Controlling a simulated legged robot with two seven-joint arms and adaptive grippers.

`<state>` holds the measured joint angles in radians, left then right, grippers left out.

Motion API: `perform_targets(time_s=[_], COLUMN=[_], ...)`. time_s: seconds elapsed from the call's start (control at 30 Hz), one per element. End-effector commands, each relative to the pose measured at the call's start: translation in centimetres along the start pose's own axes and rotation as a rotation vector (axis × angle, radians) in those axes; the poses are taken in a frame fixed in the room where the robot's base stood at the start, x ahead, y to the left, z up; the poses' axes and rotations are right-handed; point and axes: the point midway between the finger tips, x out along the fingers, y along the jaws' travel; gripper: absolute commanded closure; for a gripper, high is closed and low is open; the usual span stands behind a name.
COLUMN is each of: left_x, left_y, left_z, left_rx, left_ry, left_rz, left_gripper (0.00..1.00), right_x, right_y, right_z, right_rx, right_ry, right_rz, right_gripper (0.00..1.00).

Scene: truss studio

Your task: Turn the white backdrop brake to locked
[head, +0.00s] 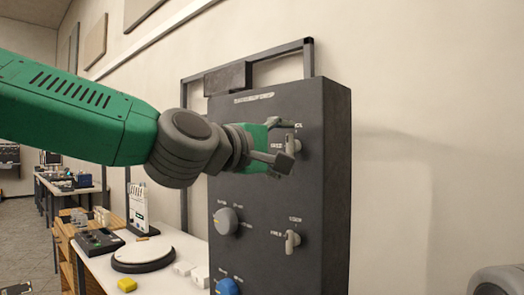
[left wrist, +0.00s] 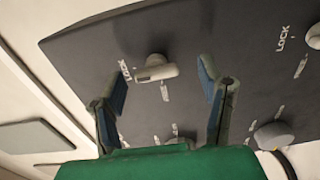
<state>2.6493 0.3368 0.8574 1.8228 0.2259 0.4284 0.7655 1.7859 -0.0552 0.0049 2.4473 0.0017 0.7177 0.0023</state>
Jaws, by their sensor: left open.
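A tall dark panel (head: 268,199) carries pale levers and round knobs. My left gripper (head: 284,143) is open at the upper right pale lever (head: 292,145), one finger above it and one below. In the left wrist view this lever (left wrist: 155,71) lies between the two spread fingers, with a visible gap on each side. A LOCK label stands beside it there. A second pale lever (head: 292,241) is lower on the panel, with small labels around it. The lettering is too small to tell which one is the white backdrop brake. My right gripper is out of view.
A grey knob (head: 226,221) and a blue knob (head: 227,287) are on the panel's left side. A white table (head: 104,264) with a round turntable (head: 143,254) and a yellow block (head: 127,285) stands at left. Plain wall lies right of the panel.

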Motion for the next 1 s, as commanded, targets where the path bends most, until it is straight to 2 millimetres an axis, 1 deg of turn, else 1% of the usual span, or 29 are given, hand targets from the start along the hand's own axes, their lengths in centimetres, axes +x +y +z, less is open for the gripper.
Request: perform_targets(time_s=[0.03, 0.2, 0.3, 0.43, 0.6, 1.0], left_x=[-1.2, -5.0, -6.9, -8.7, -9.8, -9.9], left_y=[0.1, 0.1, 0.0, -0.1, -0.1, -0.2], left_z=[0.0, 0.0, -0.1, -0.1, -0.1, -0.1], left_rx=[-0.001, 0.0, 0.0, 0.0, 0.0, 0.0], left_ry=[-0.001, -0.001, -0.001, -0.001, -0.002, -0.002], left_rz=[0.002, 0.002, 0.001, -0.001, -0.002, -0.003], left_gripper=[0.38, 0.38, 0.38, 0.38, 0.38, 0.38], right_x=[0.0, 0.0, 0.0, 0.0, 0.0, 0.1], right_y=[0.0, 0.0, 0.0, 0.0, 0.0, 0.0], right_z=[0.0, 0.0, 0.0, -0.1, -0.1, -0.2], right_rx=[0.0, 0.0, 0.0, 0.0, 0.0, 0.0], right_ry=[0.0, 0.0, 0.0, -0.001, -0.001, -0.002], right_rz=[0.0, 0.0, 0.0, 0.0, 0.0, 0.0], right_gripper=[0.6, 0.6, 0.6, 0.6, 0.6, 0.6])
